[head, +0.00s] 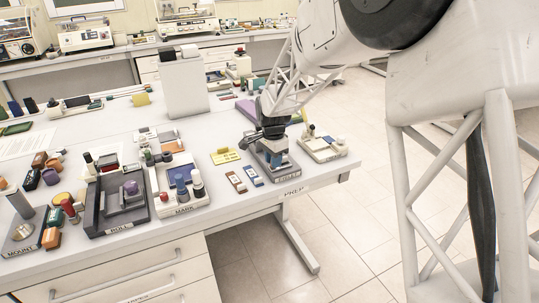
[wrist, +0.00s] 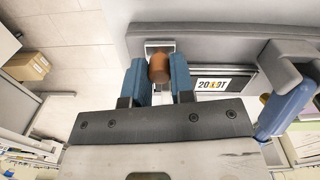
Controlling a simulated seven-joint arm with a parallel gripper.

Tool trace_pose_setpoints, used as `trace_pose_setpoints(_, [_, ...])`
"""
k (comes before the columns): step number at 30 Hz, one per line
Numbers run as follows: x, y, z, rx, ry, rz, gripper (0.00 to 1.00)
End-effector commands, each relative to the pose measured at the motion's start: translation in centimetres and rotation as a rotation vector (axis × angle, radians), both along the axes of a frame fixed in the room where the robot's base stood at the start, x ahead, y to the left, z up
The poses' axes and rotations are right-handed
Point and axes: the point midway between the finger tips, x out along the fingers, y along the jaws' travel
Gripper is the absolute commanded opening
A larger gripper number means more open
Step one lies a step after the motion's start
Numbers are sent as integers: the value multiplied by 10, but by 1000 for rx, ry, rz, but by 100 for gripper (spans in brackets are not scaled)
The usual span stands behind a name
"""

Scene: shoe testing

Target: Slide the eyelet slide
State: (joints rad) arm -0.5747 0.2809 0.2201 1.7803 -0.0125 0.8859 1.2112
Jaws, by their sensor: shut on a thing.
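In the head view, my gripper (head: 279,147) is lowered at a small dark grey station (head: 289,170) near the table's front right edge, with a label on its front. In the wrist view, the two blue fingers of my gripper (wrist: 158,80) are shut on a brown-orange round knob (wrist: 157,68). The knob is in front of a light metal bracket on the grey station body (wrist: 215,42). My fingers and hand hide the station's middle in the head view.
A labelled plate (wrist: 212,84) and a blue-handled part (wrist: 286,108) are close to the right of my fingers. A white-based station (head: 325,150) stands right of the grey one. A yellow block (head: 225,156) and small blocks (head: 237,182) lie left.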

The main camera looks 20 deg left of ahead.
Motion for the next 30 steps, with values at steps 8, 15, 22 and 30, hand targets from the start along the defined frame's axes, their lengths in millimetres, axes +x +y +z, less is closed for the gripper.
trace_pose_setpoints(8, [-15,-14,1,1,-1,-1,0])
trace_pose_setpoints(15, [-17,-16,0,-2,3,-1,0])
trace_pose_setpoints(22, [-17,-16,0,-2,3,-1,48])
trace_pose_setpoints(30, [-15,-15,0,-1,1,0,48])
